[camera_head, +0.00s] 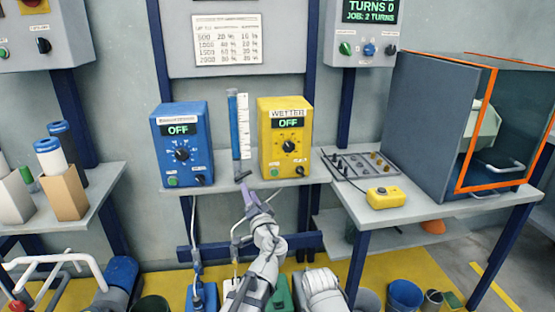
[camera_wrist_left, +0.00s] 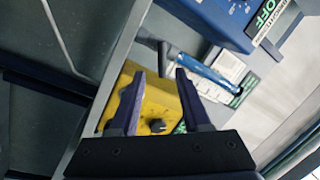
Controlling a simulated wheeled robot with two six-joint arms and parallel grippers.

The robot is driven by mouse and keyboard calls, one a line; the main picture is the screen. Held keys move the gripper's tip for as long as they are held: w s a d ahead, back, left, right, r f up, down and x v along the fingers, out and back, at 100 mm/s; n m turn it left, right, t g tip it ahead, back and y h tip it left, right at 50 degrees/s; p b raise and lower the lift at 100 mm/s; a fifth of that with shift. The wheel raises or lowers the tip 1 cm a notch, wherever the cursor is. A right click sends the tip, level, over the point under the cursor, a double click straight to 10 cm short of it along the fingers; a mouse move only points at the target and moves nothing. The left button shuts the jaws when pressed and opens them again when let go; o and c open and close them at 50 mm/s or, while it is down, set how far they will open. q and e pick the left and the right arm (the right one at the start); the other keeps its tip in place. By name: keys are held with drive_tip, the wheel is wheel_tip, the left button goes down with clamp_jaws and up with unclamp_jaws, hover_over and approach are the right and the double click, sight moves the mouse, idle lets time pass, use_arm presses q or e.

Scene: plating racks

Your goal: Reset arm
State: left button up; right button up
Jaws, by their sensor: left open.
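My left arm reaches up from the bottom of the head view. Its left gripper (camera_head: 243,184) is at the front edge of the middle shelf, below the blue tube and between the blue and yellow boxes. In the left wrist view the two dark fingers of the left gripper (camera_wrist_left: 160,76) stand apart with nothing held between them. Behind them are the yellow box (camera_wrist_left: 158,108) and the blue tube (camera_wrist_left: 205,73). Whether the fingers touch anything is not clear. No right gripper can be made out.
A blue box (camera_head: 181,144) and a yellow box (camera_head: 285,137), both reading OFF, flank the blue tube (camera_head: 239,125) and its white scale. A yellow pendant (camera_head: 384,198) and a rack tray (camera_head: 358,165) lie on the right table beside an orange-framed enclosure (camera_head: 472,120). Buckets (camera_head: 404,296) stand below.

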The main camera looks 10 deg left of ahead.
use_arm(q)
drive_tip(key=s+f+n+g+h, duration=0.1)
drive_tip(key=s+f+n+g, duration=0.4)
drive_tip(key=s+f+g, duration=0.95)
drive_tip(key=s+d+f+m+g+h, duration=0.2)
drive_tip(key=s+d+f+h, duration=0.1)
drive_tip(key=s+d+f, duration=0.3)
drive_tip(key=s+d+f+m+g+h, duration=0.1)
drive_tip(key=s+d+f+h, duration=0.3)
drive_tip(key=s, duration=0.5)
wheel_tip(320, 180, up, 28)
drive_tip(key=p, duration=2.8)
drive_tip(key=shift+w+d+r+y, duration=0.25)
drive_tip(key=shift+w+d+y, duration=0.05)
drive_tip(key=shift+w+y, duration=0.15)
